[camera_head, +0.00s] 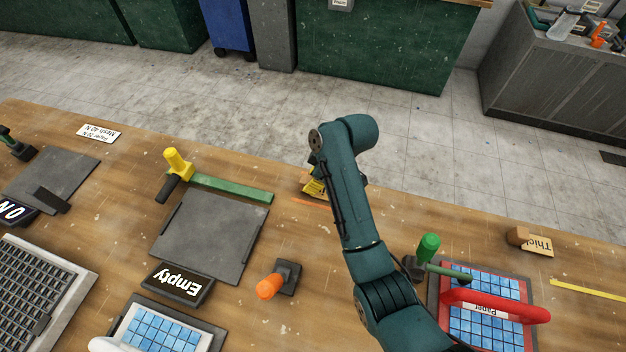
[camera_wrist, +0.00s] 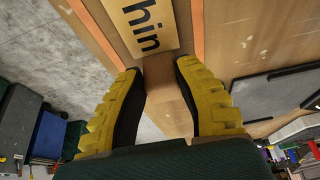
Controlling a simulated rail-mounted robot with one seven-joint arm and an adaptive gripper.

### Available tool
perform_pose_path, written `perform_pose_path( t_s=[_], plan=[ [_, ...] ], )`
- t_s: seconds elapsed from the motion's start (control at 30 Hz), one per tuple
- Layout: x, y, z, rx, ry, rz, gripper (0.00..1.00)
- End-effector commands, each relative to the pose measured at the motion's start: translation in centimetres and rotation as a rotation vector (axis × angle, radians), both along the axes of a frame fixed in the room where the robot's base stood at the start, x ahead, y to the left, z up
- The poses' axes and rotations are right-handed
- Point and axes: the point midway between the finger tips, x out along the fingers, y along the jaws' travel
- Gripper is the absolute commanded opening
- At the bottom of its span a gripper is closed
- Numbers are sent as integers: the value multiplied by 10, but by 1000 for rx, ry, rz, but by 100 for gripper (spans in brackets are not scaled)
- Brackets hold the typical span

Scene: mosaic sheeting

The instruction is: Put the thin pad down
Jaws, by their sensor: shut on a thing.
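The thin pad is a small wooden block (camera_wrist: 166,88) with a pale yellow label (camera_wrist: 145,27); the letters "hin" show in the wrist view. My gripper (camera_wrist: 158,68), with yellow ribbed fingers and black inner pads, is shut on the block. In the head view my gripper (camera_head: 315,188) is low at the far edge of the wooden table, mostly hidden behind my arm. The held block is hidden there. Orange marking lines (camera_head: 311,202) show on the table by the gripper. I cannot tell whether the block touches the table.
A grey plate (camera_head: 210,238) with a green bar (camera_head: 232,189) lies left of my gripper. An orange-handled tool (camera_head: 275,284) stands nearer. A wooden block marked "Thick" (camera_head: 530,241) and a red-handled blue tile sheet (camera_head: 480,325) are to the right. The floor drops away beyond the table edge.

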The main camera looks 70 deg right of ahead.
Motion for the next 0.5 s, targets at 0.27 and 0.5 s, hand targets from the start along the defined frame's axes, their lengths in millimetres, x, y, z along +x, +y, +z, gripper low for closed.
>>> perform_pose_path(
  t_s=[0.27,0.5],
  plan=[
    [0,0,-1,1,1,-1,54],
    [-1,0,5,-1,0,-1,54]
  ],
)
